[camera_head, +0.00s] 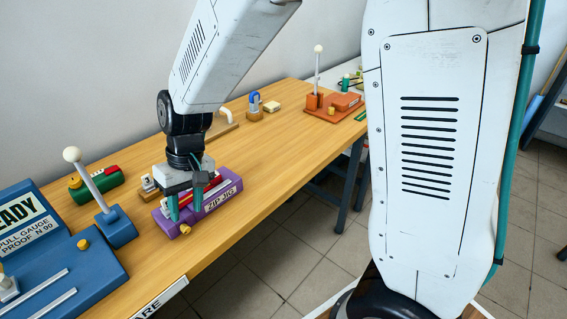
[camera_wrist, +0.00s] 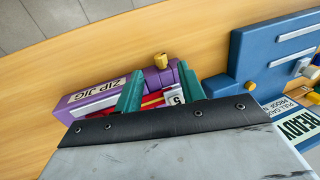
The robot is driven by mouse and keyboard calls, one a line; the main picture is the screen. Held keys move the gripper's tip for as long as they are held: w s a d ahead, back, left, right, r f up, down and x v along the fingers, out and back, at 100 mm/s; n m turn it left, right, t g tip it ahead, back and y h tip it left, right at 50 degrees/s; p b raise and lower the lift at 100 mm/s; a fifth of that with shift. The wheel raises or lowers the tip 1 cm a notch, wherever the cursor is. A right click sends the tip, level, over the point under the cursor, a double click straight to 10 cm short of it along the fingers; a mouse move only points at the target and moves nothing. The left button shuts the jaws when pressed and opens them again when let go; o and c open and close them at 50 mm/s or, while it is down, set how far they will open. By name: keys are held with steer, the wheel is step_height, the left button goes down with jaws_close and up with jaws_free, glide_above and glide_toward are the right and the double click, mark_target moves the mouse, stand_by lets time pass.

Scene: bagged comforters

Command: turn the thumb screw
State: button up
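A purple jig labelled ZIP JIG (camera_head: 222,199) lies near the table's front edge, with a red strip along it. It also shows in the wrist view (camera_wrist: 66,104). A small brass-coloured knob (camera_head: 185,230) sticks out at its near left end and shows clearly in the wrist view (camera_wrist: 161,61). Another yellow knob (camera_head: 83,244) sits on the blue pull gauge; I cannot tell which is the thumb screw. My gripper (camera_head: 185,207) is over the jig's left end, its teal fingers apart. In the wrist view my gripper (camera_wrist: 160,88) has the red strip and a white tag between or below its fingers; contact is unclear.
The blue pull gauge (camera_head: 100,272) with its white-balled lever (camera_head: 92,180) stands left of the jig. A green block (camera_head: 98,184) lies behind. An orange lever device (camera_head: 330,108) and a blue clip stand (camera_head: 254,105) are farther back. The wooden table (camera_head: 262,165) is bare right of the jig.

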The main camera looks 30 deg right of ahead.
steer(key=s+d+r+m+t+h, duration=0.1)
steer(key=s+d+r+m, duration=0.1)
steer(key=s+d+r, duration=1.1)
steer(key=shift+s+d+r+t+h, duration=0.35)
steer(key=shift+s+d, duration=0.25)
steer(key=shift+d, duration=0.65)
